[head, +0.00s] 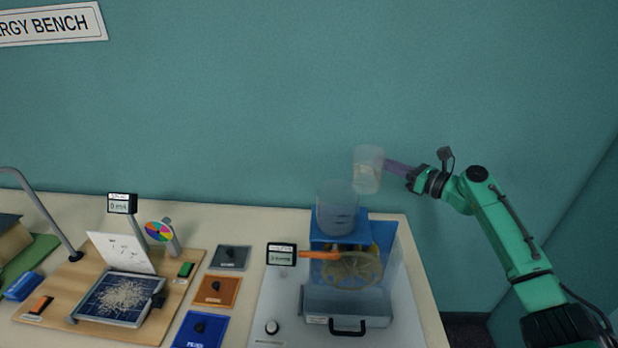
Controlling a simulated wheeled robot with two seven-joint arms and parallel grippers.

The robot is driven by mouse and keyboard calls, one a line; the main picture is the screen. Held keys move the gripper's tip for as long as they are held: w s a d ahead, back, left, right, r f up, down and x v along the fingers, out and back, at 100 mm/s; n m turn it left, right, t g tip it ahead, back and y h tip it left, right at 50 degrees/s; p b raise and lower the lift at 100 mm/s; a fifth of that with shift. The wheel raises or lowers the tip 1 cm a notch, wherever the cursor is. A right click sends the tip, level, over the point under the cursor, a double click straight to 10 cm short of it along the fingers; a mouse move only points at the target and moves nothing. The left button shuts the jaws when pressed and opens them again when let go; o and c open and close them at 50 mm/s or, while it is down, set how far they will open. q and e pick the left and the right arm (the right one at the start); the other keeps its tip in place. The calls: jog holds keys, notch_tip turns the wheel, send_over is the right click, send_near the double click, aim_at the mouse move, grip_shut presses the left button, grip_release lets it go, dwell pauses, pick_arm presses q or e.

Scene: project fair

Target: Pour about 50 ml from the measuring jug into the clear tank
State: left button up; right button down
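The measuring jug (369,161) is a translucent cup in the air, above and to the right of the clear tank. It looks nearly upright with a slight lean, and something pale shows in its lower part. My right gripper (396,168) reaches in from the right and is shut on the jug's right side; the fingertips are small and hard to make out. The clear tank (337,211) is a see-through cylinder with markings, standing on a blue stand. The jug's lower edge is close to the tank's rim. No stream between them shows. My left gripper is not in view.
Below the tank are an orange lever (320,255), a yellowish wheel (351,270) and a grey catch tray (346,307). A small display (281,254) stands left of them. A solar panel board (75,318) and coloured tiles fill the left. The wall is close behind.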

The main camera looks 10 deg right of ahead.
aim_at(379, 149)
jog(key=s+r+n+b, duration=0.2)
jog(key=r, duration=0.1)
jog(key=s+r+n+b, duration=0.1)
jog(key=shift+a+r+n, duration=0.15)
jog(key=shift+a+n, duration=0.25)
pick_arm(q)
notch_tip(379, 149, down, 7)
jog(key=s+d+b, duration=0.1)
jog(key=b, duration=0.3)
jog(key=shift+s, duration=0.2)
pick_arm(e)
jog(key=s+a+r+n, duration=0.3)
jog(key=a+r+n, duration=0.1)
jog(key=r+n, duration=0.3)
jog(key=shift+r+y, duration=0.25)
jog(key=shift+y, duration=0.15)
